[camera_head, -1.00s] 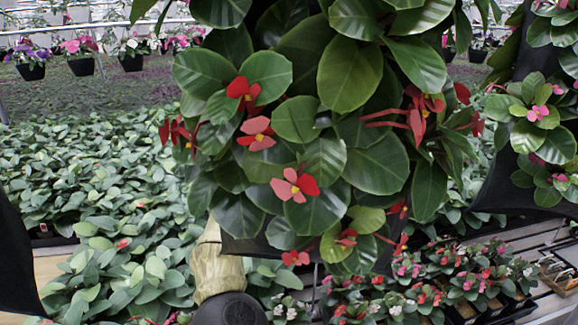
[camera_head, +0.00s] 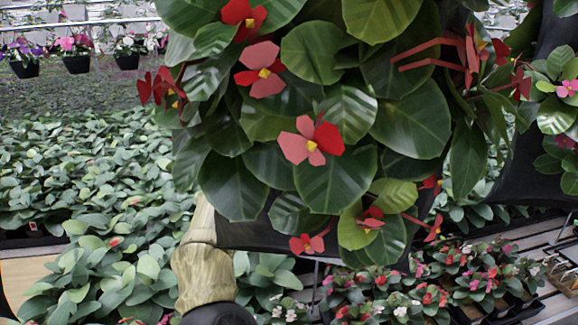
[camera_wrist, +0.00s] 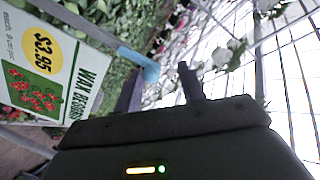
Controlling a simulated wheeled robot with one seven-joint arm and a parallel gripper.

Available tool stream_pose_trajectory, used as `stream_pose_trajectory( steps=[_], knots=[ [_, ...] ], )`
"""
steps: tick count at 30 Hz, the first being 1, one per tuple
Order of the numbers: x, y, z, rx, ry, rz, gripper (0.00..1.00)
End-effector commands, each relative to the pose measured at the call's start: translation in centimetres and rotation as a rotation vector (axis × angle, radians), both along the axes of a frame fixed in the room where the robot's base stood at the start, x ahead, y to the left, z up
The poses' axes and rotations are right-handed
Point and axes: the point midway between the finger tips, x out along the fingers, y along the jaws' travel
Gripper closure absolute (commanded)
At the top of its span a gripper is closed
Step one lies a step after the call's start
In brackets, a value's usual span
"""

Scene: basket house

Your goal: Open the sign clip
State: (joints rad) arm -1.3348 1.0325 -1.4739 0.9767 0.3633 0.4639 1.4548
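My gripper (camera_wrist: 160,78) shows in the wrist view with its two dark fingers apart and nothing visible between them. A pale blue rounded piece (camera_wrist: 140,65), which looks like the sign clip, lies just beyond the left fingertip; I cannot tell whether they touch or whether it is open or shut. A white and green wax begonia sign (camera_wrist: 52,62) with a yellow price spot stands at the left of the wrist view, tilted. A thin pole runs from the sign's top towards the blue piece. My gripper, the sign and the clip are not seen in the head view.
A large hanging plant (camera_head: 335,108) with red flowers fills the head view's middle. Low plants (camera_head: 90,190) cover the bench at left. Small flowering pots (camera_head: 440,285) stand on a slatted bench at lower right. White wire bars (camera_wrist: 285,60) show right in the wrist view.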

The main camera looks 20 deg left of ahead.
Motion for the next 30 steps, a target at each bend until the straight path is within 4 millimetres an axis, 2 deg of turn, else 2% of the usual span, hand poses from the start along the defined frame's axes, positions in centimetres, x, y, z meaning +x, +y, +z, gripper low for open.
stream_pose_trajectory(
  steps=[1,9,20,27,30],
  knots=[
    [-1.0,0.2,0.7,0.012,-0.009,0.009,0.62],
    [-3.4,-0.2,0.8,0.01,-0.007,0.004,0.62],
    [-3.2,-1.1,1.0,0.008,-0.004,-0.012,0.62],
    [-3.1,-1.2,-2.1,0.008,-0.001,-0.014,0.62],
    [-3.2,-1.0,-2.5,0.007,-0.001,-0.012,0.62]
  ],
)
